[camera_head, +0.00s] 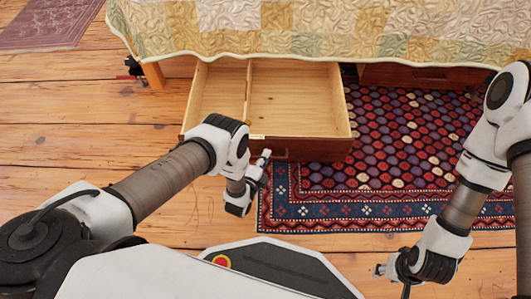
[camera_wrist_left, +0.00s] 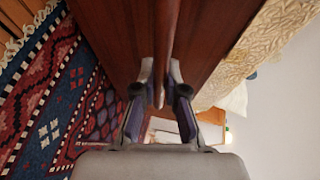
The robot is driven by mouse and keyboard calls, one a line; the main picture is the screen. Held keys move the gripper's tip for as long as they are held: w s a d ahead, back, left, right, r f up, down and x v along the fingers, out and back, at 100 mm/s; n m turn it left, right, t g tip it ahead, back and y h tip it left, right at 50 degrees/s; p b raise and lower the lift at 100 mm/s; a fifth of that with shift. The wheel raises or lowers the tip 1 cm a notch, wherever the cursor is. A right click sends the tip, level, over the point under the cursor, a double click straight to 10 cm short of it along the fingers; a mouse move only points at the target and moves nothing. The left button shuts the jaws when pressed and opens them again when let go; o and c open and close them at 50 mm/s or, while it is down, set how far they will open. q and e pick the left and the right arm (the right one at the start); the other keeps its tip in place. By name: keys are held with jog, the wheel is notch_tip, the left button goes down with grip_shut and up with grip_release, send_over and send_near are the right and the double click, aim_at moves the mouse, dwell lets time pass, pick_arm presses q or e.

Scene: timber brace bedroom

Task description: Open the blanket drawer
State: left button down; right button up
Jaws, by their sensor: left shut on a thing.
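The blanket drawer (camera_head: 300,95) stands pulled out from under the bed in the head view. It is pale wood inside, with a divider near its left side and a dark reddish front (camera_head: 315,150). I see nothing inside it. My left gripper (camera_head: 264,162) is at the drawer front. In the left wrist view, my left gripper's fingers (camera_wrist_left: 161,88) are shut on the dark wooden handle (camera_wrist_left: 166,45), one on each side. My right gripper (camera_head: 380,270) hangs away from the drawer at the lower right, and its finger opening is too small to judge.
A bed with a patterned quilt (camera_head: 320,28) overhangs the drawer. A second dark drawer front (camera_head: 425,76) is under the bed at right. A patterned rug (camera_head: 400,140) lies beside and below the open drawer. Bare plank floor (camera_head: 80,150) is at left.

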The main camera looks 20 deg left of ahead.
pick_arm(q)
jog(key=c, duration=1.2)
grip_release()
jog(key=shift+s, duration=0.1)
jog(key=d+v, duration=0.1)
jog(key=v, duration=0.6)
jog(key=shift+s+a, duration=0.2)
jog(key=shift+a, duration=0.3)
